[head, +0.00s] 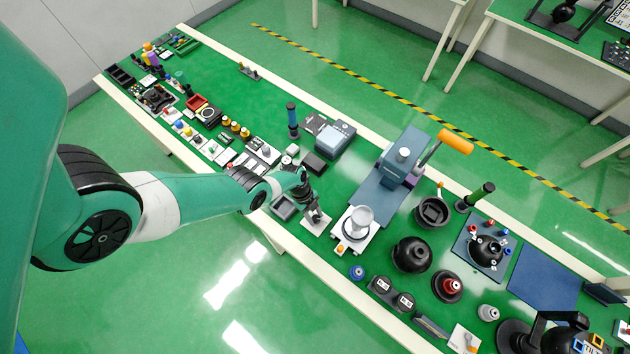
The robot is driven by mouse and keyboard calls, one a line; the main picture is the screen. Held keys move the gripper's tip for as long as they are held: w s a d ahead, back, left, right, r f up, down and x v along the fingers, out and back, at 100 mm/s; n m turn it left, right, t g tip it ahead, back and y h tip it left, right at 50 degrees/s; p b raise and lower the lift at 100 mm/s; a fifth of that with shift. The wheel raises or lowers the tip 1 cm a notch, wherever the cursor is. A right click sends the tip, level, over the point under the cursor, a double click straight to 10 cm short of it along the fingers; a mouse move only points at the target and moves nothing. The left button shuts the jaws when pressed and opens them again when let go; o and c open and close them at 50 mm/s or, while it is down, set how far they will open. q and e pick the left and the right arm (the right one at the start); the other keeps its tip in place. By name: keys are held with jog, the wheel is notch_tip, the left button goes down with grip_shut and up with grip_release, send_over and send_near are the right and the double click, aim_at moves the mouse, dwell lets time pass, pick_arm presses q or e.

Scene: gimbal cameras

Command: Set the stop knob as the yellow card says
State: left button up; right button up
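My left gripper (316,216) is in the head view, over the table's front edge and pointing down at a small white plate (311,228). The gripper covers most of what is on the plate. I cannot tell whether the fingers touch anything or how far apart they are. I cannot make out the stop knob with certainty; a white plate with an orange part (465,338) lies further right at the front edge. No yellow card can be made out for sure at this size. My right gripper does not show.
A scale-like device with a round pan (358,222) stands close right of the gripper. A blue-grey press with an orange handle (455,142) stands behind it. A grey tray (284,207) is close left. Black round-bodied devices (411,255) crowd the right; bare green table (215,62) shows at the far left.

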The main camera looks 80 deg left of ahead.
pick_arm(q)
jog(key=o, duration=0.4)
jog(key=shift+r, duration=0.1)
jog(key=p+v, duration=1)
jog(key=v, duration=0.1)
jog(key=shift+s+a+r, duration=0.15)
jog(key=shift+a+r, duration=0.05)
jog(key=shift+r, duration=0.05)
